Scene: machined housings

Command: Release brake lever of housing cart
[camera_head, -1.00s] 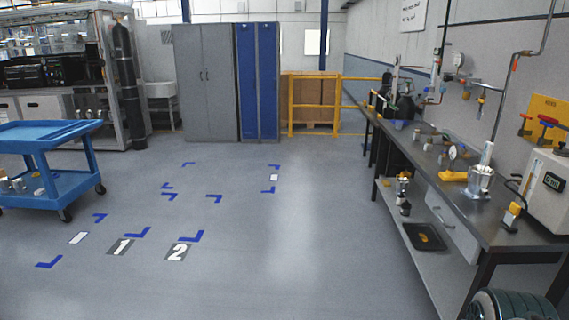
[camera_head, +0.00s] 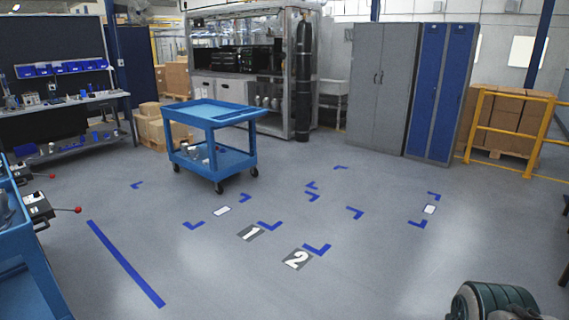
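A blue two-shelf cart (camera_head: 212,113) on black casters stands on the floor, left of the middle. Small grey and white parts (camera_head: 200,151) lie on its lower shelf. I cannot make out a brake lever on it. At the left edge, another blue cart or frame (camera_head: 30,262) is cut off by the picture. Next to it are grey boxes with levers ending in red knobs, a nearer one (camera_head: 78,210) and a farther one (camera_head: 52,176). I cannot tell whether these are brake levers. My gripper is not in view; a dark green ribbed part, likely mine, shows at the bottom right.
Blue floor marks and pads numbered 1 (camera_head: 250,233) and 2 (camera_head: 298,259) lie on open floor. A workbench (camera_head: 75,101) stands at the left. Cartons (camera_head: 153,122), a grey cabinet (camera_head: 382,85), blue lockers (camera_head: 440,90) and a yellow rail (camera_head: 500,133) line the back.

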